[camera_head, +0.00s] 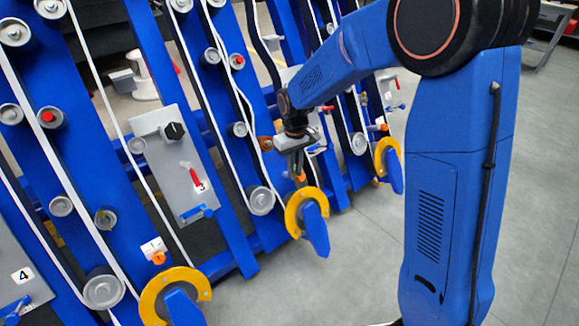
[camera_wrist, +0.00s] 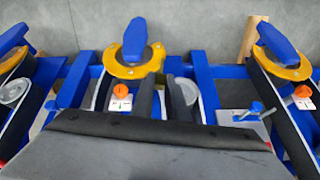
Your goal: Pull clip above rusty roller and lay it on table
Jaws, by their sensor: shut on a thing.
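The rusty roller (camera_head: 266,144) is a small brown disc on the blue frame, just left of my gripper in the head view. My gripper (camera_head: 297,168) points down close to the frame, above a yellow ring guard. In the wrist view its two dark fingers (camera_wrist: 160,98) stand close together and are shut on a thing. That thing is mostly hidden by the fingers; by its place it looks to be the clip, but its shape does not show clearly. The table is not clearly in view.
White belts run over grey rollers along slanted blue beams. Yellow ring guards (camera_head: 293,212) with blue tabs jut out at the lower ends. An orange knob with a label (camera_wrist: 121,91) is left of my fingers. A grey panel (camera_head: 172,165) is left. Grey floor (camera_head: 345,275) is open.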

